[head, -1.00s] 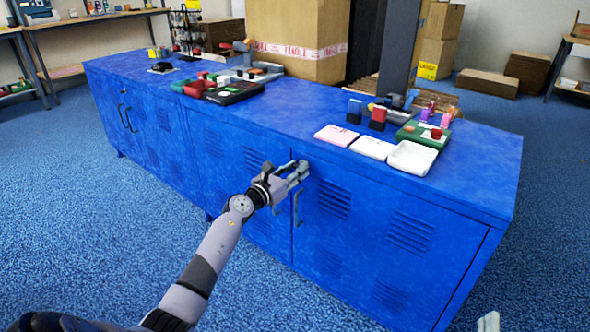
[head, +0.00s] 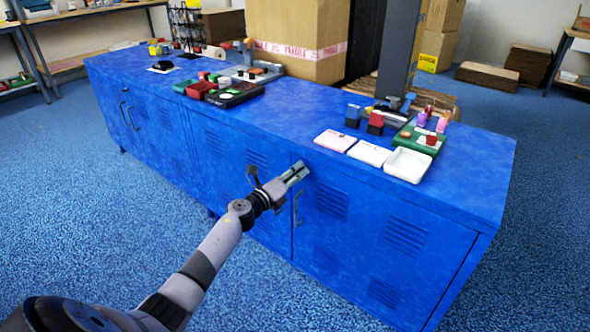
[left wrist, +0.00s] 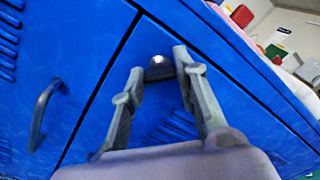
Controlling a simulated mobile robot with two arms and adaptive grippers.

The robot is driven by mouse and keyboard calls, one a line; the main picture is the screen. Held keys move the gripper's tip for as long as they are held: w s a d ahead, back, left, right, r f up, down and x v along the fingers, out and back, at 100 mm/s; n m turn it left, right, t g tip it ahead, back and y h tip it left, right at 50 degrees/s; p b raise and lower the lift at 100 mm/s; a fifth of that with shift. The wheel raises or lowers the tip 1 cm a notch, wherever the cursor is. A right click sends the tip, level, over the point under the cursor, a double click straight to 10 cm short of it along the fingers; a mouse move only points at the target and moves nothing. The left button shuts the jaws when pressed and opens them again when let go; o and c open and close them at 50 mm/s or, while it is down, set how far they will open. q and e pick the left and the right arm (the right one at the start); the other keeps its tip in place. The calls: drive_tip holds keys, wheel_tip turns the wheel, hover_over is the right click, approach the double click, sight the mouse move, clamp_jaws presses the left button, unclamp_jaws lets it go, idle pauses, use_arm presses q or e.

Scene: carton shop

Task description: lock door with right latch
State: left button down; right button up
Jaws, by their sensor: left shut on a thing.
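The blue cabinet (head: 350,225) has louvred doors and fills the middle of the head view. My left gripper (head: 299,172) is at the upper front of the cabinet, close to a door seam and just above a dark bar handle (head: 298,208). In the left wrist view its two fingers (left wrist: 161,70) are on either side of a small dark latch knob (left wrist: 159,73) with a shiny face, shut on it. The handle also shows at the left of that view (left wrist: 42,112), across the seam. In the head view the gripper hides the knob. My right gripper is out of view.
On the cabinet top stand a white tray (head: 408,165), pink and white pads, a green box (head: 421,140) and black and red trays (head: 234,96). A large carton (head: 297,40) stands behind. Blue carpet in front is clear.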

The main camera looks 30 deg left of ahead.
use_arm(q)
drive_tip(key=n+p, duration=0.2)
drive_tip(key=n, duration=0.4)
drive_tip(key=shift+p, duration=0.35)
drive_tip(key=shift+n+p, duration=0.45)
drive_tip(key=shift+n, duration=0.85)
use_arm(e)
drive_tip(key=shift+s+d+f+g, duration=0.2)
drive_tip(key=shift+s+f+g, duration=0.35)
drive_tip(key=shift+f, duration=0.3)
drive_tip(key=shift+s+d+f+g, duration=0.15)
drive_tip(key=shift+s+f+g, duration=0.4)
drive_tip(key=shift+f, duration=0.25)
use_arm(q)
drive_tip(key=c, duration=1.2)
unclamp_jaws()
drive_tip(key=shift+c, duration=0.2)
